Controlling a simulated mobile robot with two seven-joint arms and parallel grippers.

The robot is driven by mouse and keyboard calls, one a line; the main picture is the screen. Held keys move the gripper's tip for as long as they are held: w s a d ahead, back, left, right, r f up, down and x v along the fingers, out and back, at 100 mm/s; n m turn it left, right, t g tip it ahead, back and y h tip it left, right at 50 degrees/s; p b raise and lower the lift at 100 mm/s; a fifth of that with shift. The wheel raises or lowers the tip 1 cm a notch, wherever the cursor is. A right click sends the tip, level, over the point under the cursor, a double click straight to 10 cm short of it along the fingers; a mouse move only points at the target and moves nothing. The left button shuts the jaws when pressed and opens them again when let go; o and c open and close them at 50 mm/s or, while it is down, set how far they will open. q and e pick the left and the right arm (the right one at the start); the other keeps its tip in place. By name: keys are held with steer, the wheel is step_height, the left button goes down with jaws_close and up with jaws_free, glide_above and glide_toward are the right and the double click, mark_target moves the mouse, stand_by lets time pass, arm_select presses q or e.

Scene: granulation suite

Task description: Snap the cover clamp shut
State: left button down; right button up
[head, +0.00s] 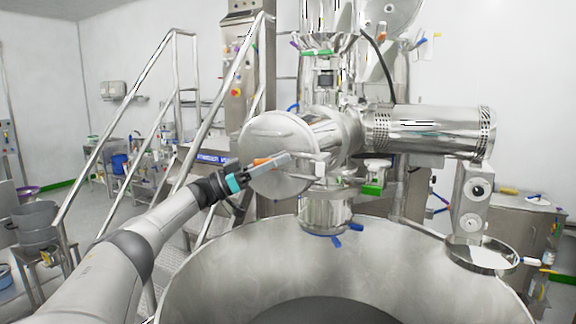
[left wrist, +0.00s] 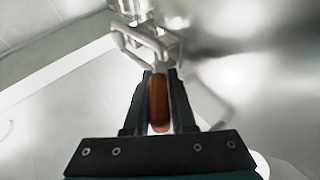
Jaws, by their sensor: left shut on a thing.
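The steel cover (head: 277,150) is a round disc on the end of the horizontal cylinder in the middle of the head view. The cover clamp (head: 275,160) has a grey metal arm and an orange handle in front of the cover. In the left wrist view the orange handle (left wrist: 159,103) lies between the two dark fingers, and the clamp's wire loop (left wrist: 145,45) extends beyond the fingertips. My left gripper (head: 248,168) is shut on the handle; it also shows in the left wrist view (left wrist: 160,100). I cannot tell whether the loop is hooked. My right gripper is not in view.
A large open steel vessel (head: 190,285) fills the lower middle, below the clamp. Metal stair rails (head: 150,75) stand behind my left arm. A horizontal motor housing (head: 430,130) and a grey post (head: 472,200) stand to the right.

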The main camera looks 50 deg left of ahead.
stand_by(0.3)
arm_select(q)
steer(key=c, duration=0.8)
jaws_free()
steer(key=shift+o, duration=0.2)
